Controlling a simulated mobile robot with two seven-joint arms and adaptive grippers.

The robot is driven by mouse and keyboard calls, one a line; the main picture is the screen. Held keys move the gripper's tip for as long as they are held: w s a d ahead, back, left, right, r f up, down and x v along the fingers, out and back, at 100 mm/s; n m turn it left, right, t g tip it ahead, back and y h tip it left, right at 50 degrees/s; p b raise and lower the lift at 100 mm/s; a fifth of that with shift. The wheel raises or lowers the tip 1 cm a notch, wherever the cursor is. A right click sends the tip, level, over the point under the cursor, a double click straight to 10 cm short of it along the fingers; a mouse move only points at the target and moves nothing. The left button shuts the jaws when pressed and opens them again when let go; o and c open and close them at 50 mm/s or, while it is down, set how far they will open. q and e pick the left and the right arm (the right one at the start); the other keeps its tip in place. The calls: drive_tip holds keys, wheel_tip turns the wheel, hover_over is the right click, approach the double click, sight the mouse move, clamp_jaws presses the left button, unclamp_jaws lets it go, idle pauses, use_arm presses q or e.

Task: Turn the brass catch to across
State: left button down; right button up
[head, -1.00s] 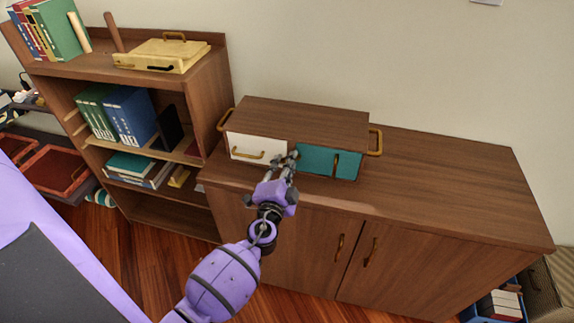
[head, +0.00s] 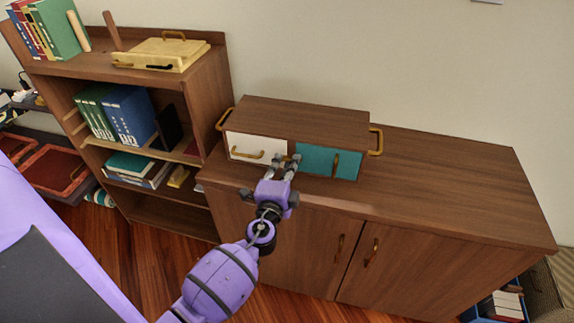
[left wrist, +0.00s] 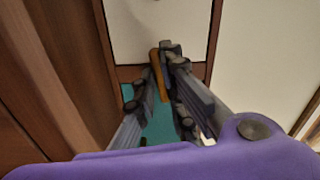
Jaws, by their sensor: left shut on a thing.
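A wooden box (head: 300,115) on the cabinet has a white drawer front (head: 246,148) on the left and a teal door (head: 318,159) on the right. The brass catch (left wrist: 158,75) is at the divider between them. In the left wrist view it lies between my fingers, running from the white panel (left wrist: 160,30) towards the teal one (left wrist: 160,128), slightly tilted. My left gripper (head: 290,158) is shut on the catch; its fingers hide most of it in the head view. My right gripper is not in view.
The box has brass side handles, a drawer pull (head: 248,154) and a teal-door handle (head: 335,163) close to my gripper. A bookshelf (head: 205,95) stands at the left. The cabinet top (head: 450,185) is clear to the right of the box.

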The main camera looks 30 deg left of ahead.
use_arm(q)
drive_tip(key=shift+m, duration=1)
drive_tip(key=c, duration=1.8)
unclamp_jaws()
drive_tip(key=v, duration=1.2)
drive_tip(key=shift+f, duration=0.1)
